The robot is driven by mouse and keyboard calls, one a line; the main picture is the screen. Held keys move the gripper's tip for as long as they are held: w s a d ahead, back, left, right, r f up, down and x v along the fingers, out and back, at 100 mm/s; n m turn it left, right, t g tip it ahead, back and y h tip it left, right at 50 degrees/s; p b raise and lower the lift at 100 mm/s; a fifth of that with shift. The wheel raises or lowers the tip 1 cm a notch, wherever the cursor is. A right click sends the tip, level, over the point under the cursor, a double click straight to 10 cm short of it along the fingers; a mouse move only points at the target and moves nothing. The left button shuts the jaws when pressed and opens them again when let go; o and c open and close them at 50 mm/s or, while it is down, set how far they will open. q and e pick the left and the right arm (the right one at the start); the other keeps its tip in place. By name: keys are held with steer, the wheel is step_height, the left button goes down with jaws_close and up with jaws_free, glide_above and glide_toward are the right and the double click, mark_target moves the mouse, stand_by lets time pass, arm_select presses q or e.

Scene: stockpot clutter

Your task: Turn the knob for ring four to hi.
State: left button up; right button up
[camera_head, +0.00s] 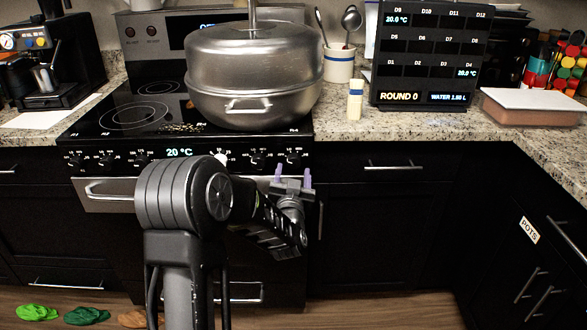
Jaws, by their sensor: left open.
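The black stove (88,132) has a front panel with several knobs and a display reading 20 °C. The rightmost knob (294,158) sits below a small cooktop label that looks like R4. Another knob (258,160) is to its left. The tiny knob markings are too small to read. A large lidded steel stockpot (255,80) stands on the right part of the cooktop and hides the rings beneath it. My left gripper (293,177) is open, with two purple fingertips apart just below the rightmost knob in the picture. Contact with the knob cannot be told. My right gripper is not in view.
The oven handle (110,191) runs across the stove front, partly behind my arm. A small yellow-and-white shaker (355,100), a utensil crock (339,66) and a black display board (430,55) stand on the right counter. A coffee machine (55,60) stands left.

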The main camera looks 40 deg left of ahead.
mark_target(294, 161)
arm_select(q)
steer(key=shift+x, duration=1.45)
steer(key=shift+c, duration=0.6)
jaws_close()
